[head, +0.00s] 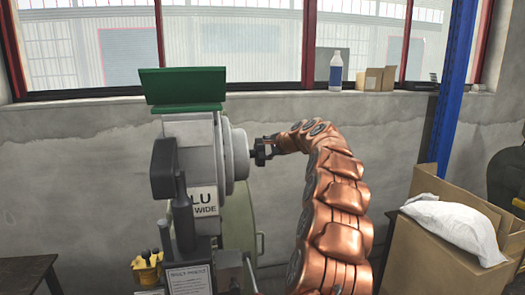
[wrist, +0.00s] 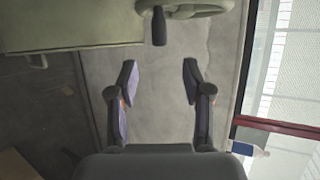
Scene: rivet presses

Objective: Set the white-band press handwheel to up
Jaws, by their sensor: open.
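The press (head: 190,135) stands left of centre in the head view, grey with a green top; I cannot make out a white band on it. Its pale handwheel (head: 240,153) faces right, seen nearly edge-on. In the wrist view the handwheel (wrist: 205,8) is cut off by the top edge, and its dark handle (wrist: 159,27) sticks out toward me. My gripper (wrist: 157,75) is open and empty, with the handle just beyond and between its fingertips, apparently not touching. In the head view my gripper (head: 262,151) is small beside the wheel, and the handle cannot be told apart.
A blue post (head: 448,90) and cardboard boxes (head: 435,250) with a white sack (head: 455,225) stand at the right. A bottle (head: 336,72) and small boxes (head: 375,79) sit on the window sill. A yellow holder (head: 148,268) is low on the press's left. Bare wall lies behind.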

